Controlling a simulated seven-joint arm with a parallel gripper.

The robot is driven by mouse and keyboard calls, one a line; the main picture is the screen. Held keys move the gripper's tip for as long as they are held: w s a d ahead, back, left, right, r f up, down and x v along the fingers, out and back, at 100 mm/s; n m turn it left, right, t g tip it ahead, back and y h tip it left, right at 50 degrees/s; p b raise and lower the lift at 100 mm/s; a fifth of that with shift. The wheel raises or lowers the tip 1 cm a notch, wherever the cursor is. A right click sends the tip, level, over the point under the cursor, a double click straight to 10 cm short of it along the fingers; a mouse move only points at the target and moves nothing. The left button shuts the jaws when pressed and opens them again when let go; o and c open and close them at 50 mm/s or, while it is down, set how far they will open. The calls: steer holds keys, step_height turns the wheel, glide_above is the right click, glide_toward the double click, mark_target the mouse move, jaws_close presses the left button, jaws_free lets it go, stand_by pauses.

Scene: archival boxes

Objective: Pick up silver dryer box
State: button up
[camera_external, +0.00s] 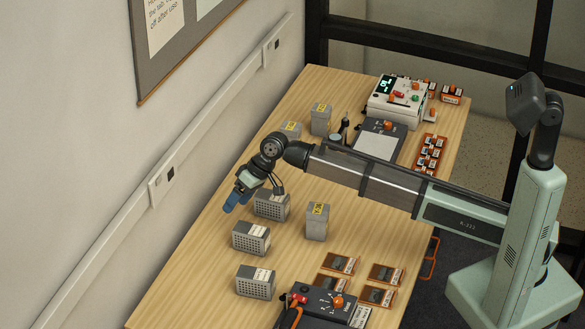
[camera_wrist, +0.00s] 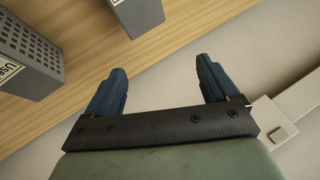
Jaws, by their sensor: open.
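Three grey perforated boxes with white labels stand along the left of the table: a far one (camera_external: 272,207), a middle one (camera_external: 250,240) and a near one (camera_external: 254,284). Smooth grey boxes with yellow labels also stand there, one (camera_external: 316,226) right of the perforated ones and others farther back. I cannot tell which is the silver dryer box. My gripper (camera_external: 232,204) is open and empty, above the table's left edge beside the far perforated box. In the wrist view my blue fingers (camera_wrist: 161,72) are apart; a perforated box (camera_wrist: 32,58) and a grey box (camera_wrist: 138,14) lie beyond them.
The wall with a rail (camera_external: 185,150) runs close along the table's left side. A white device (camera_external: 398,101) stands at the back, a black control box (camera_external: 322,303) at the front. Several small brown trays lie front right. Bare wood (camera_external: 205,262) lies left of the boxes.

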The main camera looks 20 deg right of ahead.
steer(key=s+a+n+g+h, duration=0.1)
steer(key=s+a+n+h, duration=0.2)
steer(key=s, duration=0.8)
steer(key=h, duration=0.3)
glide_toward(254, 282)
steer(key=w, duration=0.3)
steer(key=shift+d+r, duration=0.15)
steer(key=shift+r, duration=0.05)
steer(key=shift+s+f+h, duration=0.1)
steer(key=shift+s+h, duration=0.15)
steer(key=shift+h, duration=0.05)
steer(key=shift+d+f, duration=0.15)
steer(key=shift+f, duration=6.65)
steer(key=shift+w+r, duration=0.1)
steer(key=c, duration=1.3)
